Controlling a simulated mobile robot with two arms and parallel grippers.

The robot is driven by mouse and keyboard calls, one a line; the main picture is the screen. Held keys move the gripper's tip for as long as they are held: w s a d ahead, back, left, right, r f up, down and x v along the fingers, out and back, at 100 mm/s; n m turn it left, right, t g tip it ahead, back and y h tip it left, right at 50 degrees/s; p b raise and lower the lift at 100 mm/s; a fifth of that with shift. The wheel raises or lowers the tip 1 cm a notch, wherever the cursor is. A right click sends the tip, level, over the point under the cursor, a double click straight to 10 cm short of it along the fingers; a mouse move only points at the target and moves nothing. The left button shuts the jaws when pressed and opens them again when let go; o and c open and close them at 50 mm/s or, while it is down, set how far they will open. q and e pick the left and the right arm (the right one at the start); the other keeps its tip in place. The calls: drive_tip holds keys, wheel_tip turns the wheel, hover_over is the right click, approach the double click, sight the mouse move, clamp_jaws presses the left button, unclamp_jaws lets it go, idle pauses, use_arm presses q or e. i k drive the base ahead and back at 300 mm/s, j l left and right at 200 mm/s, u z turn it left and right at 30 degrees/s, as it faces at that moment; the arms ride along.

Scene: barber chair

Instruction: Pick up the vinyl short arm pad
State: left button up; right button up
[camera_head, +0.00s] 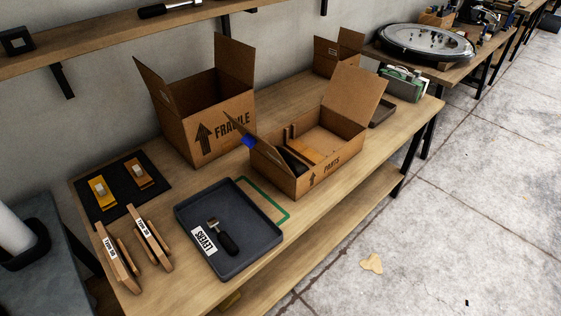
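An open cardboard box marked PARTS (332,174) stands on the workbench, right of the middle. Inside it lie a dark flat piece (292,161) at the left and brown, wood-coloured pieces (301,148) beside it. One of these may be the vinyl short arm pad, but I cannot tell which from this view. The front wall and the raised left flap of the box hide part of its contents. Neither of my grippers is in view.
A grey tray (254,257) labelled LEVERS holds a dark-handled tool. Left are labelled wooden parts (117,257) and a black mat (122,202) with two orange-yellow items. A tall FRAGILE box (215,127) stands behind. The floor (430,220) at right is mostly clear.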

sight(297, 167)
drive_tip(key=i+l+u, duration=0.1)
drive_tip(key=u, duration=0.3)
drive_tip(key=l+u, duration=0.2)
drive_tip(key=u, duration=0.2)
drive_tip(key=l+u, duration=0.2)
drive_tip(key=u, duration=0.2)
drive_tip(key=l+u, duration=0.15)
drive_tip(key=l, duration=0.4)
drive_tip(key=l+u, duration=0.2)
drive_tip(key=l, duration=0.4)
drive_tip(key=l+u, duration=0.15)
drive_tip(key=l, duration=0.4)
drive_tip(key=k+l+u, duration=0.2)
drive_tip(key=l, duration=0.35)
drive_tip(key=l+u, duration=0.15)
drive_tip(key=l, duration=0.4)
